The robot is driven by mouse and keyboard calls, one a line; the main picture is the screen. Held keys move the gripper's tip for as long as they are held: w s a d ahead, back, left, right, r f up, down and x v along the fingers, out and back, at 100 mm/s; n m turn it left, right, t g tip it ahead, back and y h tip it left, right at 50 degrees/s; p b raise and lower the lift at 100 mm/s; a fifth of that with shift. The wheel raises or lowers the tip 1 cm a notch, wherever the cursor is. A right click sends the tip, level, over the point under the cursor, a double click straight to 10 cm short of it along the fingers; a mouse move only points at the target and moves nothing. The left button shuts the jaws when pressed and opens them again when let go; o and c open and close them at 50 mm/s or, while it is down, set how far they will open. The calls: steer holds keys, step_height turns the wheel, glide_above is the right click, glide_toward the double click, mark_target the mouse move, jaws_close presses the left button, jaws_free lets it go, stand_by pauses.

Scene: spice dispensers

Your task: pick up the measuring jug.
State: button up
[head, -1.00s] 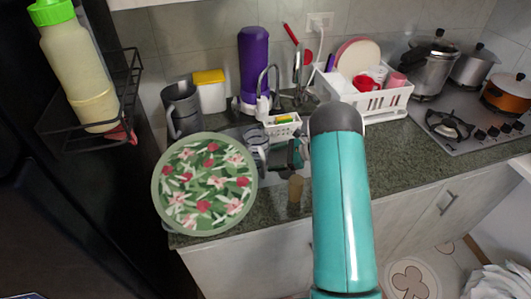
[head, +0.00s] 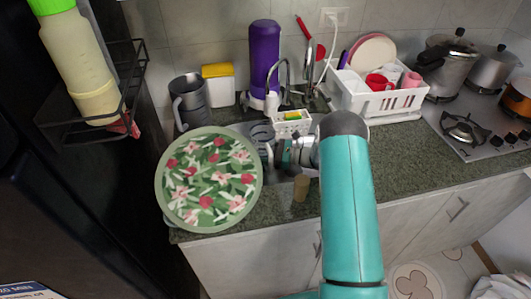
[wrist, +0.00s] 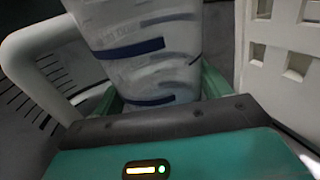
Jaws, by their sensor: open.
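In the wrist view, a pale, translucent measuring jug (wrist: 140,45) with blue bands fills the space ahead of my gripper (wrist: 160,88). Its white handle (wrist: 30,75) curves out on the left. My gripper is open, with one green finger on each side of the jug's lower part in the picture. I cannot tell whether either finger touches it. In the head view, my gripper (head: 289,154) is small and low over the sink, partly hidden by my teal arm. The jug is hard to make out there.
A white slotted wall (wrist: 285,50) stands close on the right in the wrist view. In the head view, a white caddy (head: 291,123), tap (head: 287,75), brown cup (head: 301,188) and floral plate (head: 208,181) surround the sink. A grey pitcher (head: 190,103) and dish rack (head: 385,101) stand behind.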

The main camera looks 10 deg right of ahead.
steer(key=shift+w+a, duration=0.2)
steer(key=shift+a, duration=0.2)
steer(key=shift+d, duration=0.1)
steer(key=c, duration=0.9)
steer(key=shift+c, duration=0.2)
steer(key=shift+r, duration=0.2)
steer(key=shift+r, duration=0.45)
steer(key=v, duration=0.8)
step_height(320, 180, up, 14)
steer(key=shift+f, duration=0.2)
